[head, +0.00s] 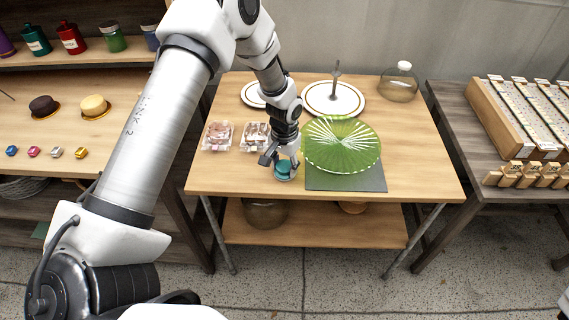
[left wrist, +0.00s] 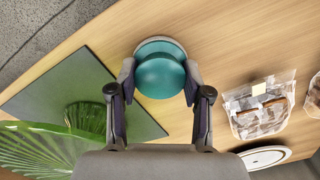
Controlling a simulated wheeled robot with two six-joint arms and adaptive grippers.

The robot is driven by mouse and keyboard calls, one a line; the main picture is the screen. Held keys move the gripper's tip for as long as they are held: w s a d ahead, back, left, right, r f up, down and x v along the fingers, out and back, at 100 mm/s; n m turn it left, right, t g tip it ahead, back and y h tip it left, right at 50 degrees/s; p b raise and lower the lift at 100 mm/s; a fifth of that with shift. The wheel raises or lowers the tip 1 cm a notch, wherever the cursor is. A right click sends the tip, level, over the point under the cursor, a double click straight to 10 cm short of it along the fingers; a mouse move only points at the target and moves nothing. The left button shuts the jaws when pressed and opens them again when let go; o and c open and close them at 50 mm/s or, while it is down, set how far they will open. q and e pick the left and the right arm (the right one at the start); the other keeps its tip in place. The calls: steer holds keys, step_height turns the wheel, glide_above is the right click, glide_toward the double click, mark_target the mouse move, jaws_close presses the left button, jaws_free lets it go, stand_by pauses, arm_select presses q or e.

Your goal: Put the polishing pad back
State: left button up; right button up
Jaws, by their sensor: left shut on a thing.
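The polishing pad is a round teal knob on a paler disc (head: 285,169), at the front of the middle table in the head view. It also shows in the left wrist view (left wrist: 160,76), between my fingers. My left gripper (head: 279,160) is shut on the pad's teal knob from above, with a finger on each side. The pad is at or very close to the tabletop; I cannot tell whether it touches. A dark mat (head: 346,181) lies just to its right in the head view, under a green ribbed glass plate (head: 341,146). My right gripper is not in view.
Two clear packs, a left one (head: 217,136) and a right one (head: 255,136), stand left of my gripper. The table's front right (head: 425,180) is clear.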

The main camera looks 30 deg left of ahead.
mark_target(284, 166)
arm_select(q)
steer(key=shift+s, duration=0.1)
steer(key=o, duration=1)
steer(key=shift+f, duration=0.1)
step_height(284, 166, up, 12)
steer(key=shift+r+b, duration=0.2)
steer(key=shift+b, duration=0.15)
steer(key=shift+f, duration=0.1)
